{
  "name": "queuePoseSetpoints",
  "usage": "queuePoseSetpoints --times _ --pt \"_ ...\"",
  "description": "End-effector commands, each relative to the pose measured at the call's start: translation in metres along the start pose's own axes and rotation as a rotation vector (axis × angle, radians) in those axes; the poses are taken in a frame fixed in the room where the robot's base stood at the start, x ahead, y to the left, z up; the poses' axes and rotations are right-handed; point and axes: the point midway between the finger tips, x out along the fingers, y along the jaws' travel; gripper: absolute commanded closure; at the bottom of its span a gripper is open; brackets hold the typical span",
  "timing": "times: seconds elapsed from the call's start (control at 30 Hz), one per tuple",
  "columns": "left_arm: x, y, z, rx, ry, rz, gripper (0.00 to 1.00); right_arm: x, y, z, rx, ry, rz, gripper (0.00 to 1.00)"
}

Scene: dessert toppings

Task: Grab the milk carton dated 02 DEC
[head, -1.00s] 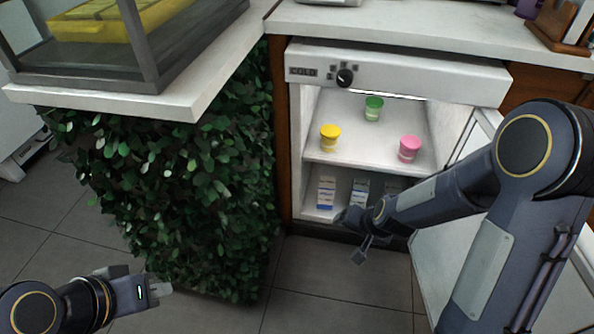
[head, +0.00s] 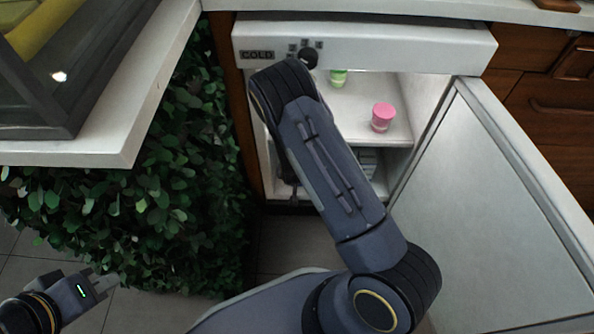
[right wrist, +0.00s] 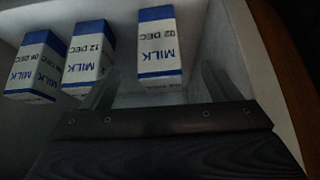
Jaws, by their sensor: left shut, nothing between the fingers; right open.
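In the right wrist view, three white and blue milk cartons stand in a row, their print upside down. The right-hand carton (right wrist: 158,45) appears to read 02 DEC. The middle carton (right wrist: 88,52) reads 12 DEC. The left carton (right wrist: 35,66) has a date that looks like 09 DEC. My right gripper (right wrist: 160,70) is open, its fingers to either side of the near end of the right-hand carton. In the head view my right arm hides this gripper and most of the lower shelf. My left gripper (head: 108,284) is shut and empty at the lower left, away from the fridge.
A pink cup (head: 382,117) and a green cup (head: 338,78) stand on the upper shelf. The fridge door (head: 490,200) is open to the right. A leafy panel (head: 150,220) stands left.

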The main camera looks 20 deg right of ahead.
Motion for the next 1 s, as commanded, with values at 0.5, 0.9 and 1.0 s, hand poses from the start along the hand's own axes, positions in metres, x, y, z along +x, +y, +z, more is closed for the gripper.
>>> queuePoseSetpoints --times 0.5,0.9,1.0 --pt "0.020 -0.009 0.010 0.000 0.000 0.000 1.00 0.046 0.001 -0.034 -0.001 -0.002 0.001 0.18" --pt "0.029 -0.013 0.014 0.000 0.000 0.000 1.00 0.073 0.000 -0.036 -0.001 -0.001 0.000 0.18" --pt "0.028 -0.013 0.014 0.000 0.000 0.000 1.00 0.073 0.000 -0.036 -0.001 -0.002 0.000 0.18"
